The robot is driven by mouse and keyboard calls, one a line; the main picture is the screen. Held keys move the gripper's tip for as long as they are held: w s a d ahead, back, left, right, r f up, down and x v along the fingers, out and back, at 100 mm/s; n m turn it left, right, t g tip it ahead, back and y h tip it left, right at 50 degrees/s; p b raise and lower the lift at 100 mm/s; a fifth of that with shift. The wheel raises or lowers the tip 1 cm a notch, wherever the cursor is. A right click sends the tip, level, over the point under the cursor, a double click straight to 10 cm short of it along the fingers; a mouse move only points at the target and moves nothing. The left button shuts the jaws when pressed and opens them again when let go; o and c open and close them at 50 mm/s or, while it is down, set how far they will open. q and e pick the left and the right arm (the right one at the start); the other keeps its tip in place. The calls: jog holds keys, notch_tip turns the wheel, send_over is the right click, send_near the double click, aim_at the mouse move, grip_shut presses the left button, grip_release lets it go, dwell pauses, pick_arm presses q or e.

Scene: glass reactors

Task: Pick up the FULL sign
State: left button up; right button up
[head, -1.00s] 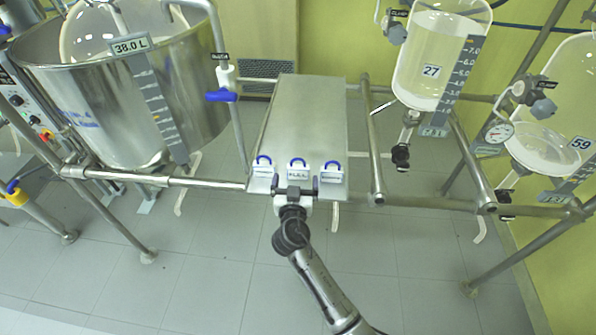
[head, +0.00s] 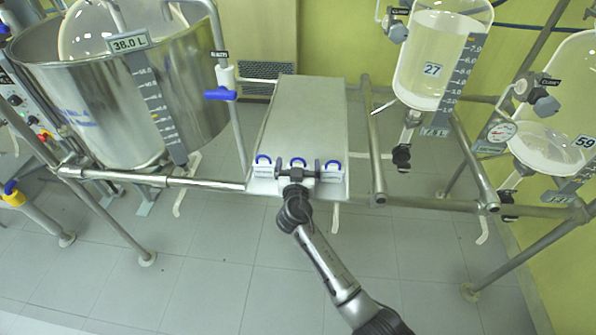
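The middle sign (head: 298,162) hangs with two others at the near edge of a steel shelf; it showed the word FULL in the earlier view. It has a blue loop on top, and its white label is now mostly hidden behind my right gripper. My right gripper (head: 298,172) is at the middle sign, with its dark fingers spread to either side of it. I cannot tell whether the fingers touch the sign. My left gripper is not in view.
A similar sign hangs to the left (head: 262,166) and another to the right (head: 333,168), both close to my fingers. The steel shelf (head: 305,115) is bare behind them. A steel vessel (head: 105,110) stands left; glass reactors (head: 432,60) stand right.

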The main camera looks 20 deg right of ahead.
jog(key=c, duration=1)
